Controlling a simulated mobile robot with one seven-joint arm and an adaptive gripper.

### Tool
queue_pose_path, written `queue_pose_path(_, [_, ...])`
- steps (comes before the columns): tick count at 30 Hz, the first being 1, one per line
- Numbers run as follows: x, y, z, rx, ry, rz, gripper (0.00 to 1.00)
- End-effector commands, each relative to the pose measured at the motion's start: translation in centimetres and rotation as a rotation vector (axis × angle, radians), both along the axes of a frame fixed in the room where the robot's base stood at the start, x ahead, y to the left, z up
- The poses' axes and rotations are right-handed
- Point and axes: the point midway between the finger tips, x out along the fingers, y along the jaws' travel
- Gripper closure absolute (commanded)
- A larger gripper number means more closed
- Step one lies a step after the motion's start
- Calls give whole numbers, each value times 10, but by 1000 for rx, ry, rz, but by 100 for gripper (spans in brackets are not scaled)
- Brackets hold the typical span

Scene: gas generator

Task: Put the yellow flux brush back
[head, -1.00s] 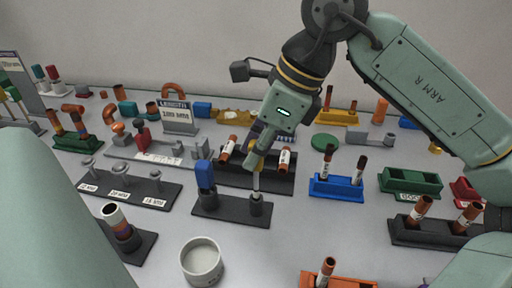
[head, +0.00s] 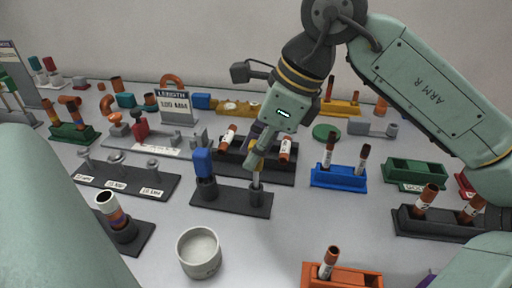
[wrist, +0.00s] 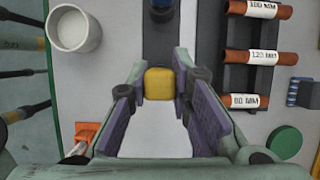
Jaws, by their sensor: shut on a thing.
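The dark stand (head: 230,197) on the table has two cups. A blue-handled brush (head: 203,163) stands upright in its left cup. My gripper (head: 257,164) is above the right cup, pointing down. It is shut on the yellow flux brush, whose yellow end (wrist: 159,83) shows between the purple finger pads in the wrist view. In the head view the brush's thin lower part (head: 257,180) runs down from the fingers to the right cup. Whether its tip rests on the cup's bottom is hidden. The blue brush (wrist: 160,10) also shows at the wrist view's top edge.
A white round cup (head: 199,253) stands in front of the stand. A dark rack (head: 240,170) with labelled brown tubes is just behind. A blue rack (head: 338,180) is to the right and an orange rack (head: 342,274) is at the front. Table in between is clear.

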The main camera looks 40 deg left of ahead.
Motion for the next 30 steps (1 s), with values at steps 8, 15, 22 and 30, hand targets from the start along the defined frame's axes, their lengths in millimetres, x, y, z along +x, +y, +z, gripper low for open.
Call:
queue_pose_path(8, [0,0,-10,0,0,0,100])
queue_pose_path(15, [0,0,-17,0,0,0,100])
queue_pose_path(22, [0,0,-18,0,0,0,74])
queue_pose_path(30, [0,0,-18,0,0,0,57])
